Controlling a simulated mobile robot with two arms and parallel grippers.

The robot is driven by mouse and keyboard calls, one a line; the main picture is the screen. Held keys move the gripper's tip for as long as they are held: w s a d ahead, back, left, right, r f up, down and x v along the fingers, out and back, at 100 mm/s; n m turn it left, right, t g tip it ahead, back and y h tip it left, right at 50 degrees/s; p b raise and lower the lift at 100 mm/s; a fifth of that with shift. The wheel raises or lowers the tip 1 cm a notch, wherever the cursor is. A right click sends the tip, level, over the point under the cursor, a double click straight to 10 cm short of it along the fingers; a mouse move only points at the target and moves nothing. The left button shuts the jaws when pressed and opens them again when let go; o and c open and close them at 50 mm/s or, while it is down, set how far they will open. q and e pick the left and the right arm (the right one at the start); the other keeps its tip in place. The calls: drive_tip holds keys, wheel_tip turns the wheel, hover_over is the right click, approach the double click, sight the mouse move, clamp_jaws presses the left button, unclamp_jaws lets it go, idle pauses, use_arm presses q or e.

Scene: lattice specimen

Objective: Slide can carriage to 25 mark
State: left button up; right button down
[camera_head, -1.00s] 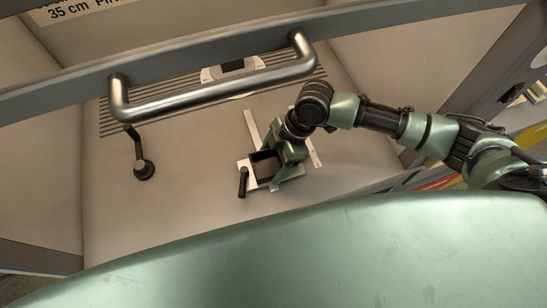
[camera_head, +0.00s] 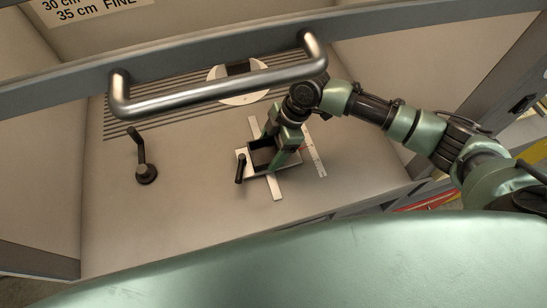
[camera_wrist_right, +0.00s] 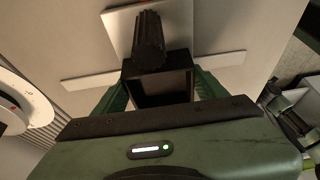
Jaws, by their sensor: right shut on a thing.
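The can carriage (camera_head: 262,154) is an open dark square box on a white plate, with a black upright knob (camera_head: 240,168) at its left. It sits across a white rail strip (camera_head: 274,188), which shows on both sides of it. A white scale strip (camera_head: 315,152) lies to its right; its marks are too small to read. My right gripper (camera_head: 276,146) has its green fingers on two opposite sides of the box. The right wrist view shows the box (camera_wrist_right: 162,88) between the fingers, with the ribbed knob (camera_wrist_right: 149,42) beyond. My left gripper is out of view.
A steel bar handle (camera_head: 220,88) crosses above the work area. A black lever (camera_head: 143,160) stands on the left of the floor. A white disc (camera_head: 240,98) lies behind, near a slotted panel (camera_head: 120,118). The floor between lever and carriage is clear.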

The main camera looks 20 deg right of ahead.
drive_tip(key=shift+w+b, duration=1)
drive_tip(key=shift+w, duration=1.9)
drive_tip(key=shift+c, duration=0.2)
unclamp_jaws()
drive_tip(key=shift+s, duration=0.1)
drive_tip(key=shift+r, duration=0.1)
drive_tip(key=p+v, duration=0.4)
drive_tip(key=v, duration=0.1)
drive_tip(key=shift+r+p, duration=0.1)
drive_tip(key=shift+p, duration=0.25)
drive_tip(key=shift+d+r, duration=0.15)
drive_tip(key=shift+r, duration=0.15)
drive_tip(key=shift+p, duration=0.3)
